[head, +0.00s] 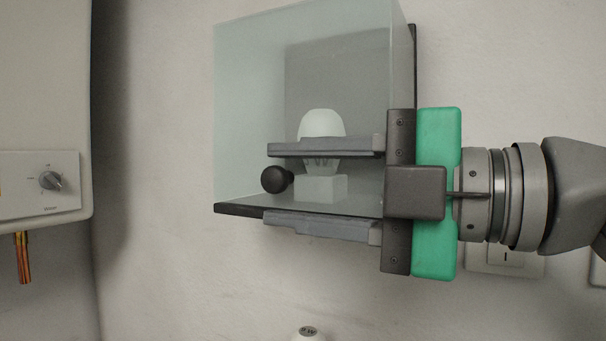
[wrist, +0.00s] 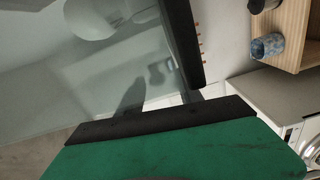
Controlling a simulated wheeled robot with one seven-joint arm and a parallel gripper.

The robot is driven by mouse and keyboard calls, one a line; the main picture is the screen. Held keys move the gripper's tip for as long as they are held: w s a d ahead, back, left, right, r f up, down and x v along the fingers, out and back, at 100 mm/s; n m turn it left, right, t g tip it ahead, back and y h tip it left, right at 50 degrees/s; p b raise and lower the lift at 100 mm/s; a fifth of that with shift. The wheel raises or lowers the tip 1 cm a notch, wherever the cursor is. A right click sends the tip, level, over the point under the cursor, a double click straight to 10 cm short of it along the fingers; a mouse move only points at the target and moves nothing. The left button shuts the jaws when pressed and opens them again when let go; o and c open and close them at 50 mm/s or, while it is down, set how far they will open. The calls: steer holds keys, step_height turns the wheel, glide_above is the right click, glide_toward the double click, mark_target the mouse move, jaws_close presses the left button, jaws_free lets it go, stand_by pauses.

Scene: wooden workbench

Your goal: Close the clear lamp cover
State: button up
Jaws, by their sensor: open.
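The clear lamp cover (head: 245,95) is a box-like transparent shell with black edging, standing out from the wall. A white lamp (head: 322,123) on a pale block shows through it. A round black knob (head: 275,179) sits at its lower front. My gripper (head: 270,186) comes from the right, its fingers open, one above and one below the knob and the black lower edge. The knob looks to lie between the fingertips; contact cannot be told. In the wrist view the cover's clear panel (wrist: 60,75) and black edge (wrist: 182,45) lie beyond the gripper's dark palm.
A pale wall unit with a dial (head: 51,181) is at the left. A wall switch (head: 505,258) is behind my arm at the right. Wall space below the cover is mostly clear.

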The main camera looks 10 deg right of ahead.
mark_target(297, 136)
step_height(297, 136, up, 4)
steer(key=shift+r+p, duration=0.1)
steer(key=shift+p, duration=1.1)
steer(key=s+r, duration=0.1)
steer(key=r, duration=0.1)
steer(key=s+d+r+p, duration=0.1)
steer(key=s+r, duration=0.1)
steer(key=s+d+r+p, duration=0.1)
steer(key=s, duration=0.1)
steer(key=shift+d+r, duration=0.2)
steer(key=shift+r, duration=0.2)
steer(key=s+d+r+p, duration=0.1)
steer(key=s+d+r, duration=0.1)
steer(key=s, duration=0.6)
steer(key=shift+d+r, duration=0.3)
steer(key=shift+r, duration=0.2)
steer(key=shift+c, duration=0.3)
